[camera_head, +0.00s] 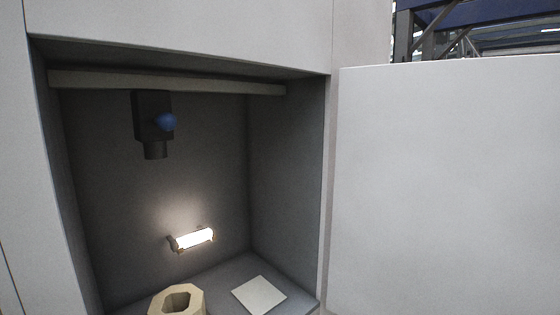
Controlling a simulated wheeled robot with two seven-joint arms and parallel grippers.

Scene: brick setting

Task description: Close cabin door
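The cabin (170,190) is a grey recess in a white housing, and its front is open. A large flat white panel (445,190) stands to the right of the opening and looks like the cabin door, swung open. Its lower and right edges run out of the picture, and I see no handle on it. Neither of my grippers is in view.
A tan hollow block (178,300) and a pale square plate (259,295) are on the floor. A dark blue metal frame (440,25) stands behind the panel.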

